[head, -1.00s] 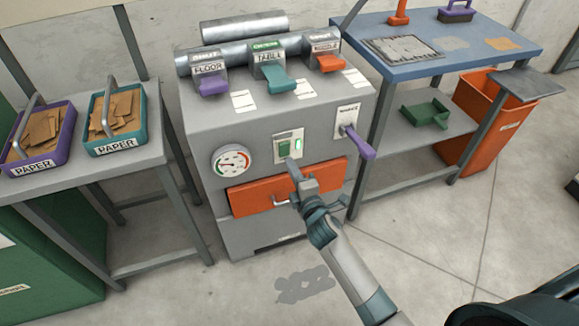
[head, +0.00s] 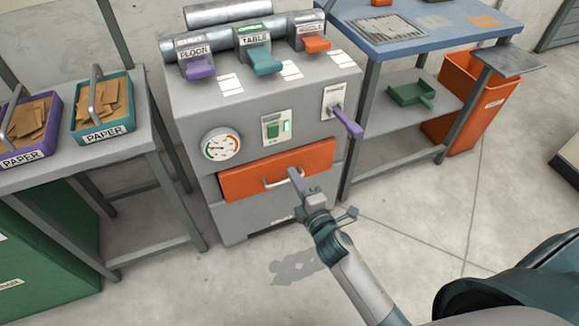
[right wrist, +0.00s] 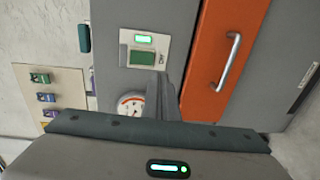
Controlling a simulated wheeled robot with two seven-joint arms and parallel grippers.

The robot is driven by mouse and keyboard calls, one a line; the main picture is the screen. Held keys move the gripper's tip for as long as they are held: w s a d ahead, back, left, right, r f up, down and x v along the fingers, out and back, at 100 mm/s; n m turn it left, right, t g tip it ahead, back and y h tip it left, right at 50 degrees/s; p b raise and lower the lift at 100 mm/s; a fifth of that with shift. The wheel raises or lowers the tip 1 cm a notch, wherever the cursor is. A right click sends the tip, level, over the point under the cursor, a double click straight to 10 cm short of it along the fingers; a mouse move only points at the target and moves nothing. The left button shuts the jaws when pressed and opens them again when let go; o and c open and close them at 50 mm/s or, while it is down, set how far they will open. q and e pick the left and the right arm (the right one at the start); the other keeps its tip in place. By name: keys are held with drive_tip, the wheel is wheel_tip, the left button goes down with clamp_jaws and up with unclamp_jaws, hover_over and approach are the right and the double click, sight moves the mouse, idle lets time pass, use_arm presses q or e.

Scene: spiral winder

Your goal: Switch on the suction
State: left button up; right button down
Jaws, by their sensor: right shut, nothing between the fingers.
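The grey suction machine (head: 186,118) stands in the middle of the head view. On its front is a switch plate with a green rocker (head: 273,132) and a lit green light (head: 287,127). The switch (right wrist: 141,60) and its lit light also show in the right wrist view. A round gauge (head: 221,146) sits to the left of the switch, its needle too small to read surely. My right gripper (head: 294,176) is shut and empty, in front of the orange drawer, below and right of the switch, apart from it. My left gripper is not in view.
The orange drawer (head: 240,184) has a metal handle. A purple lever (head: 346,122) juts out at right; purple, teal and orange gate handles sit on top. Tables stand on both sides, with paper baskets (head: 103,108) on the left one. The floor in front is clear.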

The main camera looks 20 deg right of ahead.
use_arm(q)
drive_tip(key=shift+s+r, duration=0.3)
use_arm(e)
drive_tip(key=shift+s, duration=0.85)
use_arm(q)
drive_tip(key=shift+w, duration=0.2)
use_arm(e)
drive_tip(key=s+f+m+g+p, duration=0.3)
drive_tip(key=s+f+m+p, duration=0.15)
drive_tip(key=f, duration=0.65)
use_arm(q)
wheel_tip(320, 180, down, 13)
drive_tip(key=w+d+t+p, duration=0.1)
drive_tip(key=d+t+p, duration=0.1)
drive_tip(key=p, duration=0.2)
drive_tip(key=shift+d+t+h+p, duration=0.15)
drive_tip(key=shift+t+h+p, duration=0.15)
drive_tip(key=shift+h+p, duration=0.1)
use_arm(e)
drive_tip(key=s+a+f+m+g, duration=0.2)
drive_tip(key=s+f+m+g, duration=0.6)
drive_tip(key=s+f, duration=1.2)
drive_tip(key=s+m, duration=0.3)
drive_tip(key=s, duration=0.1)
drive_tip(key=shift+f+m+g+y, duration=0.3)
drive_tip(key=shift+m, duration=0.05)
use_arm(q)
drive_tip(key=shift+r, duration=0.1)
